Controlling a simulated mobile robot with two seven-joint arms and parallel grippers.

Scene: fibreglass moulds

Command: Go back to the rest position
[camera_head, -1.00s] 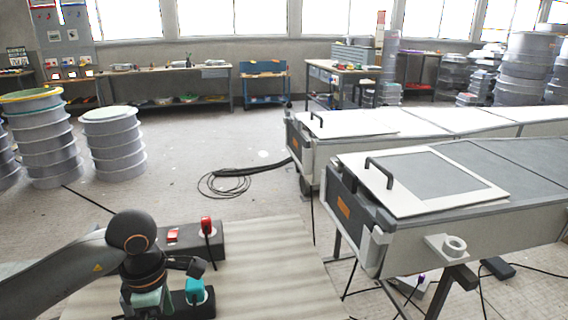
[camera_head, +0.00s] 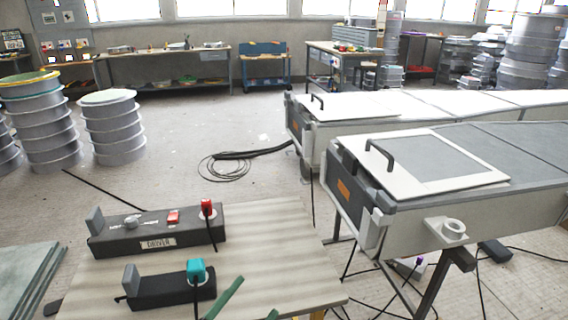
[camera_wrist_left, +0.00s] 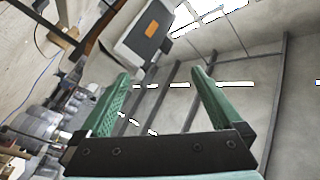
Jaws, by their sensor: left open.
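My left gripper (camera_head: 246,299) shows at the bottom edge of the head view, only as two green finger pieces above the near edge of the table. In the left wrist view its green fingers (camera_wrist_left: 160,75) stand wide apart with nothing between them. It is clear of the two black boxes. The larger black box (camera_head: 125,237) has a label, a red button and a red plug (camera_head: 207,208). The smaller black box (camera_head: 165,292) in front of it has a teal plug (camera_head: 196,270). My right gripper is not seen.
Both boxes stand on a pale table (camera_head: 278,240). A grey mould (camera_head: 440,180) on stands fills the right side, with cables (camera_head: 480,290) on the floor below. Stacked grey rings (camera_head: 112,130) stand at the left. Green-grey sheets (camera_head: 28,275) lie at lower left.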

